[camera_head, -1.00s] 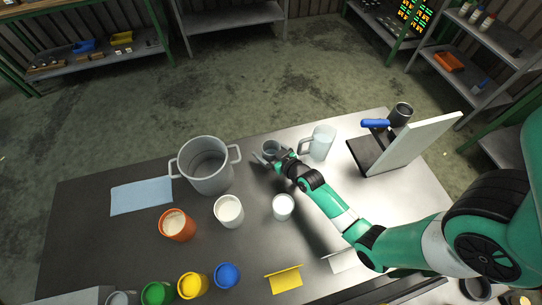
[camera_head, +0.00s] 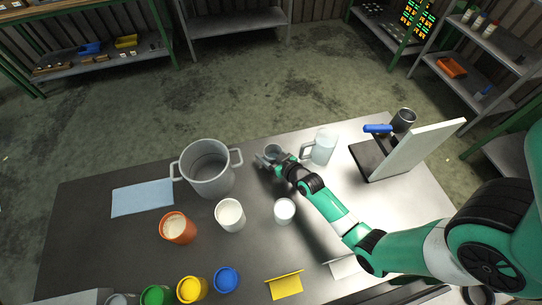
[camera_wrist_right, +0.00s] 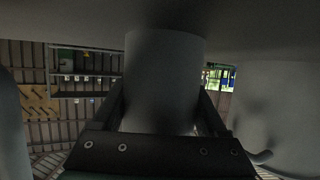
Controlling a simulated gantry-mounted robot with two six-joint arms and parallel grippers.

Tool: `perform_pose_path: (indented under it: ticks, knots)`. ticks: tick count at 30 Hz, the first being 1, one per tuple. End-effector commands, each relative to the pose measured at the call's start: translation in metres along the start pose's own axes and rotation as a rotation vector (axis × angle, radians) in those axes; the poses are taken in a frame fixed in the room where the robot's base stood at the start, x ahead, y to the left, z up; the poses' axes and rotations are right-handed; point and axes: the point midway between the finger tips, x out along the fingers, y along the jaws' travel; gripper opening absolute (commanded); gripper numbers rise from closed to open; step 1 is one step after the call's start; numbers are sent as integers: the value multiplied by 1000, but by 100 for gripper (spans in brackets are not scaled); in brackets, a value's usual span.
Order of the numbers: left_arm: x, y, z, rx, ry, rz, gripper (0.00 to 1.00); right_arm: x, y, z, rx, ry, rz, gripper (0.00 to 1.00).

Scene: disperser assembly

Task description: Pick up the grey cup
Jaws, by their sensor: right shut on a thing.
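The small grey cup (camera_head: 273,150) stands upright near the table's far edge, between the big grey pot and the pale mug. My right gripper (camera_head: 270,160) reaches it from the near side. In the right wrist view the grey cup (camera_wrist_right: 165,80) fills the space between the two fingers, and the gripper (camera_wrist_right: 162,115) is shut on it. The cup's base appears to be at the table surface; I cannot tell whether there is a gap. My left gripper is not in view.
The two-handled pot (camera_head: 208,168) stands left of the cup, and the pale mug (camera_head: 320,147) stands close on its right. White cups (camera_head: 230,214) (camera_head: 284,211) and an orange cup (camera_head: 178,227) stand nearer. A white board (camera_head: 425,146) rises at the right.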

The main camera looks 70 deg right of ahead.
Motion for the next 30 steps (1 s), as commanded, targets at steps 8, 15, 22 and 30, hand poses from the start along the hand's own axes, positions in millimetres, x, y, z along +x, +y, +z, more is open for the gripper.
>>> perform_pose_path:
  ticks: [8, 15, 22, 30]
  knots:
    - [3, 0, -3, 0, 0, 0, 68, -3, 0, -8, -1, 3, 0, 13]
    - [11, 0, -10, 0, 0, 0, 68, -11, 0, -28, 1, 3, -1, 13]
    - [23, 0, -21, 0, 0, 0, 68, -37, -8, -46, -1, 2, -2, 13]
    - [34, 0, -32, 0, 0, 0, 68, -74, -21, -67, -2, 2, -3, 13]
